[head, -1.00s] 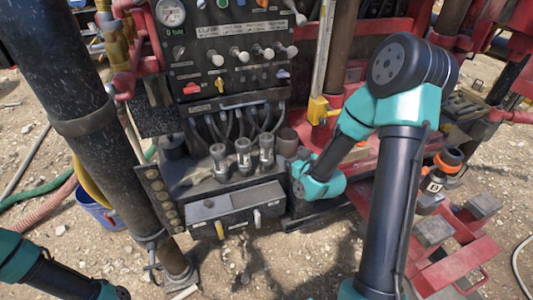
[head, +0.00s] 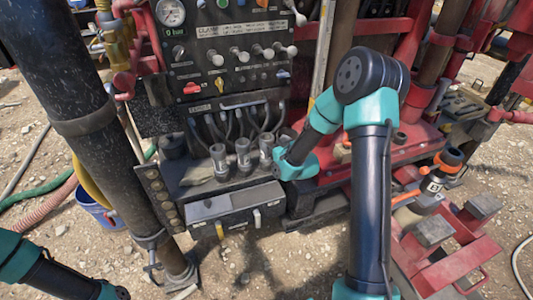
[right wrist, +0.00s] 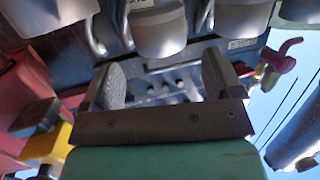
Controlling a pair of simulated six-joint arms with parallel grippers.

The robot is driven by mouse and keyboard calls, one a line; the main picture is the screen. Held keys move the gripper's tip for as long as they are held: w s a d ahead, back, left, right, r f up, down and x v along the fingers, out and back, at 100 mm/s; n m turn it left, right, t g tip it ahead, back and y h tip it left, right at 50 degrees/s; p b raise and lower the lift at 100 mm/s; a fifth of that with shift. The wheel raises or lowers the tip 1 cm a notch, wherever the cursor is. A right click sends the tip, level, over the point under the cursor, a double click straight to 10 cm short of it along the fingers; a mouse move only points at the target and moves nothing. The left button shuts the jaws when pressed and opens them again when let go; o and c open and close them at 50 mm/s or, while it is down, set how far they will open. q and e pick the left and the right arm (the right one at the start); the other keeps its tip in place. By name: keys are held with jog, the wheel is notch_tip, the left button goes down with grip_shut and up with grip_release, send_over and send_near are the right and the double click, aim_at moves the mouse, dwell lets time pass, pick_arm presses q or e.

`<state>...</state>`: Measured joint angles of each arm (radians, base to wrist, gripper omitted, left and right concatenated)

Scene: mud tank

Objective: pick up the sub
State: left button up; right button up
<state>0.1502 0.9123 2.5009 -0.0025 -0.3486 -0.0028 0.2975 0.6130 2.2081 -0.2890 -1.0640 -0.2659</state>
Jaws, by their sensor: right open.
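I cannot tell for sure which thing is the sub. Three grey metal cylinders, left (head: 219,160), middle (head: 242,154) and right (head: 265,149), stand upright in a row on a dark shelf below the control panel. My right gripper (right wrist: 163,84) is open, with nothing between its two fingers in the right wrist view. A wide grey cylinder (right wrist: 160,30) shows just beyond the fingertips there. In the head view the teal right wrist is close to the right end of the row, and its fingers are hidden. Of my left side only the arm shows; its gripper is out of view.
The control panel (head: 235,50) with knobs and hoses rises behind the shelf. A dark upright pipe (head: 100,150) stands at left. A grey box (head: 235,207) is at the shelf front. A red frame (head: 440,260) and an orange-and-black cylinder (head: 440,170) are at right.

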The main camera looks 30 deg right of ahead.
aim_at(264, 135)
jog(key=shift+w+f, duration=0.1)
jog(key=shift+w, duration=0.4)
jog(key=shift+w+a+f, duration=0.1)
jog(key=shift+w+f, duration=0.05)
jog(key=shift+w, duration=0.7)
jog(key=shift+w+f, duration=0.2)
jog(key=shift+w, duration=0.65)
jog(key=shift+w+a+f, duration=0.1)
jog(key=shift+w+f, duration=0.05)
jog(key=shift+w, duration=0.7)
grip_shut()
jog(key=shift+d+r, duration=0.1)
jog(key=shift+r, duration=0.05)
